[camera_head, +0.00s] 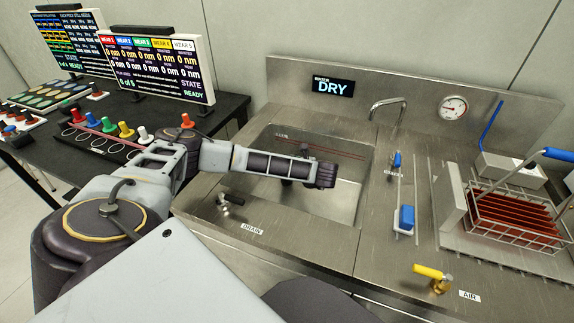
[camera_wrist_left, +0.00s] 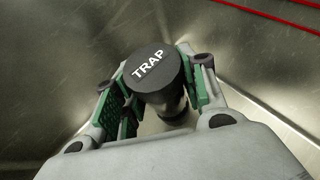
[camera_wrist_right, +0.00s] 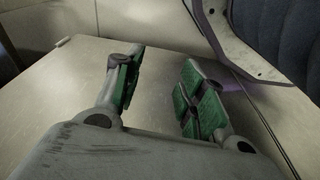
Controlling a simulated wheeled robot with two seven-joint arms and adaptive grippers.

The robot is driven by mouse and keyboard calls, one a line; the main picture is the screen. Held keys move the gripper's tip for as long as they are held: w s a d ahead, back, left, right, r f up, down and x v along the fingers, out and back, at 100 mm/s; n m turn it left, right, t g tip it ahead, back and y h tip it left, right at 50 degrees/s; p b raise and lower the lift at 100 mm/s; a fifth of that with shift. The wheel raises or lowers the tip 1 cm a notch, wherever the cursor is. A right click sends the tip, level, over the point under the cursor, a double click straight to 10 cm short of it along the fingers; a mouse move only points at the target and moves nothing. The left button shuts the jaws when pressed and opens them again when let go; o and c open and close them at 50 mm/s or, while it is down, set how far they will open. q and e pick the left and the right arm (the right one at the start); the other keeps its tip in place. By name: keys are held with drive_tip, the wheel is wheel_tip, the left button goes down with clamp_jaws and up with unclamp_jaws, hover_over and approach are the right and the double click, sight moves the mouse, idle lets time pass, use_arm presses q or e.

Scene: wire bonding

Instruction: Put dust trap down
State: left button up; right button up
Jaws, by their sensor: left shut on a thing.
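The dust trap (camera_wrist_left: 152,75) is a dark cylinder with a black top lettered TRAP. My left gripper (camera_wrist_left: 155,92) is shut on it, with green finger pads on both sides of its body. In the head view my left arm reaches over the steel sink (camera_head: 345,198), and its fingers and the trap are mostly hidden by the arm. I cannot tell whether the trap touches the sink floor. My right gripper (camera_wrist_right: 160,85) is open and empty, with its green-padded fingers apart near a pale surface.
A display reading DRY (camera_head: 333,87) and a faucet (camera_head: 388,105) stand behind the sink. A DRAIN valve (camera_head: 228,203) sits front left.

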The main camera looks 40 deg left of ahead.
use_arm(q)
drive_tip(key=o, duration=0.8)
drive_tip(key=shift+o, duration=1.4)
